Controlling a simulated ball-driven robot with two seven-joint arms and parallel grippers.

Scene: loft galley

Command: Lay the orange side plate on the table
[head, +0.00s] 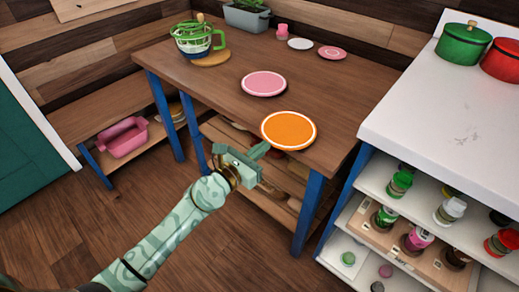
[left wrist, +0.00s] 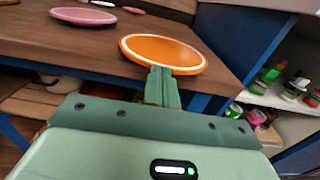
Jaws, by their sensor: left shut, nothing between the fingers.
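The orange side plate (head: 288,130) with a pale rim lies flat on the wooden table (head: 222,92), close to its front edge. It also shows in the left wrist view (left wrist: 163,53), just beyond the fingers. My left gripper (head: 262,148) is shut and empty, with its fingertips at the near edge of the plate. In the left wrist view the closed fingers (left wrist: 161,82) overlap the plate's near rim. I cannot tell whether they touch it. My right gripper is not in view.
A pink plate (head: 264,84) lies behind the orange one. Smaller plates, a pink cup (head: 282,31) and a green-handled jug (head: 196,40) stand farther back. A white stove unit (head: 440,100) with pots and jar shelves stands at the right. Lower shelves are under the table.

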